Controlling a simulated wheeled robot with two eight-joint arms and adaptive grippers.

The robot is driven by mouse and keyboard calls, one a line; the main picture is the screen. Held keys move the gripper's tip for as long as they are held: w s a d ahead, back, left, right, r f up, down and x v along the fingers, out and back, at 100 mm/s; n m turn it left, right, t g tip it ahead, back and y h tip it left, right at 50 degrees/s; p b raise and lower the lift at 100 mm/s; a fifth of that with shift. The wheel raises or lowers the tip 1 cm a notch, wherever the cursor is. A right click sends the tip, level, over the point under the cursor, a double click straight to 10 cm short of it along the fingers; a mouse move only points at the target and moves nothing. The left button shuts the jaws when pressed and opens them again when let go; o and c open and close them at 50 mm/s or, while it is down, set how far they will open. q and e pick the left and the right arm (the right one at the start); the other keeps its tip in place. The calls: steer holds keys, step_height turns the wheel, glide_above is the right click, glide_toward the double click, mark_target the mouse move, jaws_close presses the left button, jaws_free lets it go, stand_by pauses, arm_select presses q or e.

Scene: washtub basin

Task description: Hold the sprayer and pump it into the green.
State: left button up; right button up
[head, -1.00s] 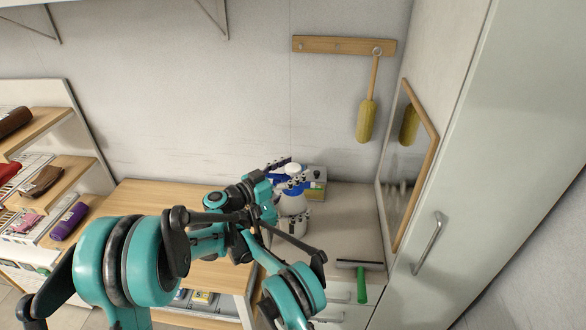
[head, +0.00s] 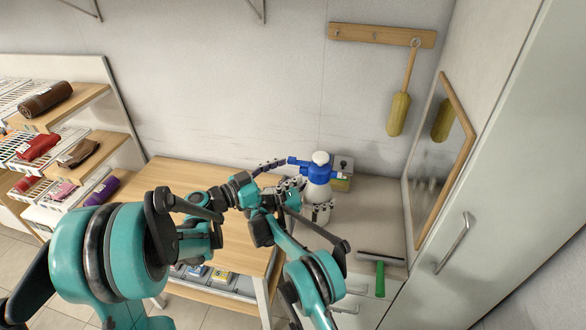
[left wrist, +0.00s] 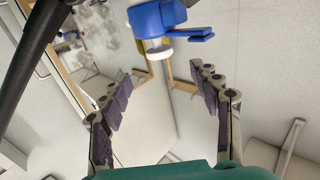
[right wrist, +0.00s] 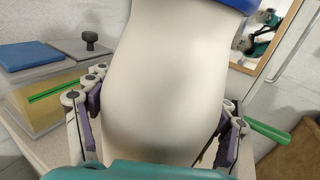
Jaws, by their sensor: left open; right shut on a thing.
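The sprayer (head: 317,190) is a white bottle with a blue collar and white top, upright on the counter. My right gripper (head: 318,211) is shut around its lower body; the bottle fills the right wrist view (right wrist: 165,80). My left gripper (head: 280,174) is open at the left of the sprayer's blue head. In the left wrist view the blue head and nozzle (left wrist: 160,18) lie beyond the open fingers, with nothing between them. A squeegee with a green handle (head: 380,278) lies at the counter's front edge; its handle also shows in the right wrist view (right wrist: 268,128).
A box with a dark knob (head: 344,165) stands close behind the sprayer. A framed mirror (head: 459,84) and a white cabinet (head: 500,160) bound the right side. A wooden table (head: 168,172) stands left. A yellow duster (head: 398,113) hangs on the wall.

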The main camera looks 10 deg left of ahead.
stand_by(0.3)
steer(key=o, duration=1.2)
steer(key=shift+c, duration=0.2)
